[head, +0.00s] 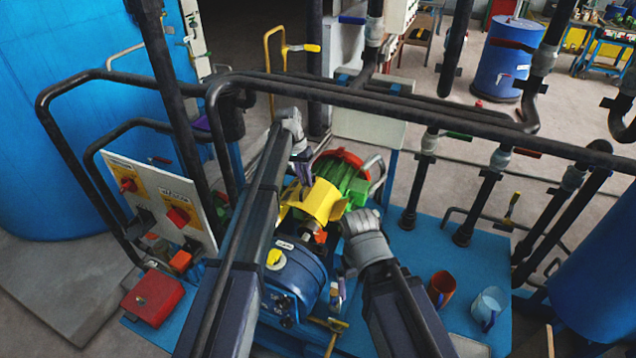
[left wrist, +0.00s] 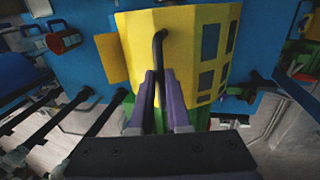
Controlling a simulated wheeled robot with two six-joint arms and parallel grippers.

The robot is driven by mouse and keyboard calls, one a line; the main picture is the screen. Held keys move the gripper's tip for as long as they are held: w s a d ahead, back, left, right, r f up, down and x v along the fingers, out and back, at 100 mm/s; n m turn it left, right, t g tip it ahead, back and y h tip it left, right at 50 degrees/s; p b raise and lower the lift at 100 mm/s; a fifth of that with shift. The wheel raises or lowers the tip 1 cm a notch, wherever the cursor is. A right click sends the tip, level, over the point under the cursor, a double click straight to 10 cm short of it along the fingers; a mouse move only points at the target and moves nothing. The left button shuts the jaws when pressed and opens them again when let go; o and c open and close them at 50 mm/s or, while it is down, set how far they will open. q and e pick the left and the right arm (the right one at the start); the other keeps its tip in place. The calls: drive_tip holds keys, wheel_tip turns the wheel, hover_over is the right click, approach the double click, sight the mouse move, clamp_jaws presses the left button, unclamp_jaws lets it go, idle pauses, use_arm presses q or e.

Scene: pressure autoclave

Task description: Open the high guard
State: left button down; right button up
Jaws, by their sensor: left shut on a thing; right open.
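The yellow guard (head: 316,202) sits over the shaft between the blue machine body (head: 298,275) and the green machine part (head: 345,178). In the left wrist view the yellow guard (left wrist: 185,30) fills the upper middle, with window-like openings on its right side. A dark bent handle (left wrist: 158,50) stands on it. My left gripper (left wrist: 160,105) is shut on this handle, its purple fingers on either side; it also shows in the head view (head: 304,172). My right gripper (head: 339,290) is beside the blue machine body, pointing down and partly hidden by its wrist; it is open.
A control panel (head: 165,200) with red knobs and a red box (head: 152,295) stand at the left. A brown-red mug (head: 441,287) and a pale mug (head: 488,306) stand on the blue base at the right. Black pipes (head: 370,100) cross above and behind the machine.

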sight(297, 190)
use_arm(q)
drive_tip(key=shift+w+a+r+p, duration=0.1)
drive_tip(key=shift+w+a, duration=0.05)
drive_tip(key=shift+a, duration=0.45)
drive_tip(key=shift+w+a+r+p, duration=0.1)
drive_tip(key=shift+w+a, duration=0.1)
drive_tip(key=shift+a, duration=0.4)
drive_tip(key=shift+w+a+r+p, duration=0.1)
drive_tip(key=shift+w+a, duration=0.05)
drive_tip(key=shift+a, duration=0.45)
drive_tip(key=c, duration=0.9)
unclamp_jaws()
drive_tip(key=shift+w+f, duration=0.1)
drive_tip(key=shift+d, duration=0.15)
